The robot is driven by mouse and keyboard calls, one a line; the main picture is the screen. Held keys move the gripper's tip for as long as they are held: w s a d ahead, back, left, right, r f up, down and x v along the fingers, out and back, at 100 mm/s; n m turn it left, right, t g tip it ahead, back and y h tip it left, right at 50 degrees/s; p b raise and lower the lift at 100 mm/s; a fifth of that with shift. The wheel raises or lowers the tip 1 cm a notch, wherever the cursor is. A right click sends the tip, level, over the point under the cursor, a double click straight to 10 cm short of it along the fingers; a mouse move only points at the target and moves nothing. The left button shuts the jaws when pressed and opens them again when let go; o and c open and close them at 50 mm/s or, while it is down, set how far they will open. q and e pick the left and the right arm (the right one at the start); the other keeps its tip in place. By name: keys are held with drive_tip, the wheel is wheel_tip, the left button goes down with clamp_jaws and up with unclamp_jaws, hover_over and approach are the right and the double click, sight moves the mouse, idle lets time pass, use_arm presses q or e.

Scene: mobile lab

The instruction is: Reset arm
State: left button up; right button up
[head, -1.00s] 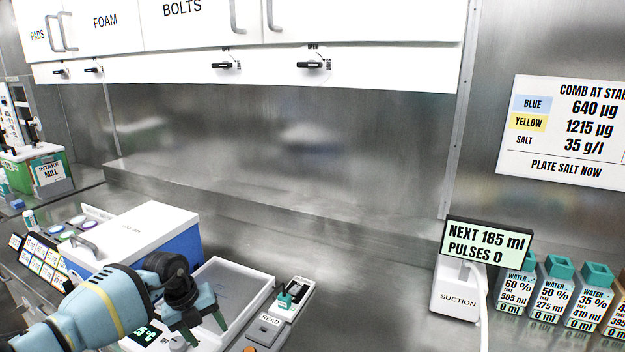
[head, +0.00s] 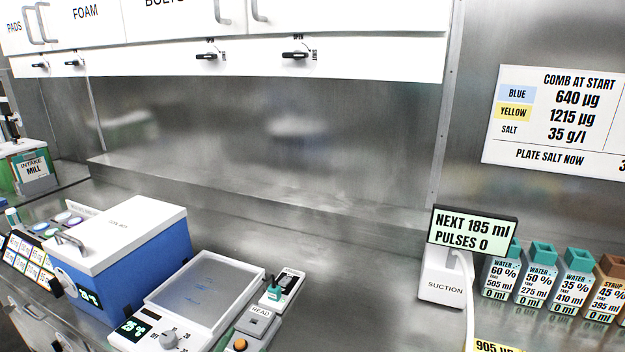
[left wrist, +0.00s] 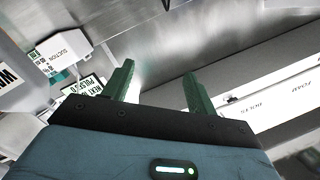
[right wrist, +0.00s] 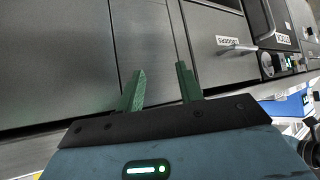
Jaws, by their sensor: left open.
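My left gripper (left wrist: 158,76) shows in the left wrist view with its two green fingers apart and nothing between them. The suction unit (left wrist: 68,52) and the steel wall lie beyond it. My right gripper (right wrist: 161,72) shows in the right wrist view, its fingers also apart and empty, facing grey drawer and cabinet fronts (right wrist: 68,70). I make out neither gripper in the head view.
On the bench stand a blue box with white lid (head: 135,265), a shallow tray device (head: 250,272), a small reader (head: 262,322), a suction unit (head: 440,288) and several water bottles (head: 540,285). Bare steel bench lies between the reader and suction unit.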

use_arm(q)
drive_tip(key=s+a+f+n+g+y, duration=0.3)
drive_tip(key=s+a+f+g, duration=0.15)
drive_tip(key=s, duration=0.25)
drive_tip(key=s+a+f+n+g+y, duration=0.2)
drive_tip(key=s+a+f+n+g, duration=0.15)
drive_tip(key=s+f, duration=0.3)
drive_tip(key=s+a+f+n+g+h, duration=0.15)
drive_tip(key=s+g, duration=0.55)
drive_tip(key=s, duration=1.2)
drive_tip(key=w+d+f+t+h, duration=0.1)
drive_tip(key=w+d+f+t, duration=0.1)
drive_tip(key=w+f+t, duration=0.4)
drive_tip(key=shift+w+d+f+m+t, duration=0.25)
drive_tip(key=shift+f+t, duration=0.55)
drive_tip(key=shift+f, duration=1.35)
drive_tip(key=shift+a, duration=0.2)
